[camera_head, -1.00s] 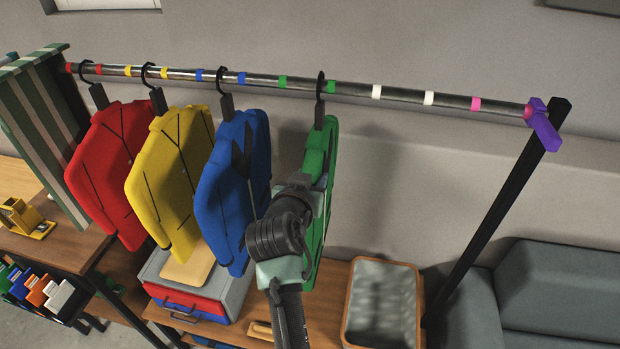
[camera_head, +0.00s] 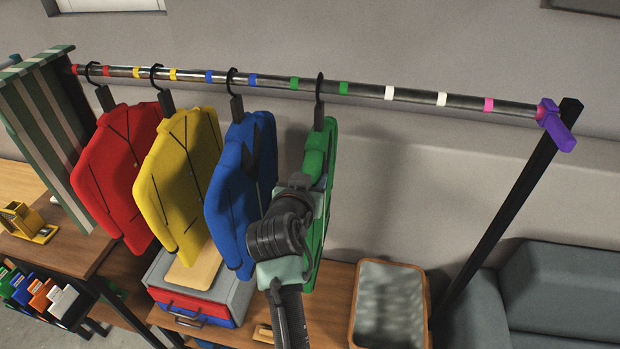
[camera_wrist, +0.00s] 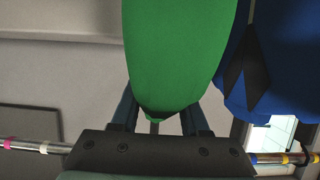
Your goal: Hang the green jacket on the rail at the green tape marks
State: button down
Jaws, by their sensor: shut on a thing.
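The green jacket (camera_head: 319,160) hangs upright on a dark hanger, right of the blue jacket. Its hook (camera_head: 319,87) overlaps the rail (camera_head: 365,90) between the two green tape marks, left mark (camera_head: 294,83) and right mark (camera_head: 343,88). I cannot tell whether the hook bears on the rail. My gripper (camera_head: 314,190) is at the jacket's left side, shut on it. In the wrist view the green jacket (camera_wrist: 180,50) runs down between the fingers of my gripper (camera_wrist: 160,118); the exact grip point is hidden.
Red (camera_head: 118,170), yellow (camera_head: 180,170) and blue (camera_head: 238,190) jackets hang to the left; the blue one is close to my gripper. A purple end piece (camera_head: 556,124) caps the rail by a black post (camera_head: 510,200). A basket (camera_head: 355,310) stands below right.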

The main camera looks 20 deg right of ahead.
jog(key=shift+w, duration=0.1)
jog(key=shift+c, duration=1.6)
grip_release()
jog(key=b+v, duration=0.3)
jog(key=v, duration=1)
jog(key=a+r+n+t+y, duration=0.1)
jog(key=a+r+t, duration=0.25)
jog(key=r, duration=0.55)
jog(key=a+r+n+t+y, duration=0.15)
jog(key=r+t, duration=0.25)
jog(key=r, duration=0.5)
jog(key=s+a+r+n+t+y, duration=0.2)
jog(key=s+r, duration=0.4)
jog(key=r, duration=0.4)
jog(key=s+a+r+n+t+y, duration=0.2)
jog(key=s+a+r+t, duration=0.2)
jog(key=r, duration=0.6)
jog(key=shift+s+a+r+t+y, duration=0.15)
jog(key=shift+s+a+t+y, duration=0.15)
jog(key=shift+s+t, duration=0.85)
jog(key=shift+w, duration=0.15)
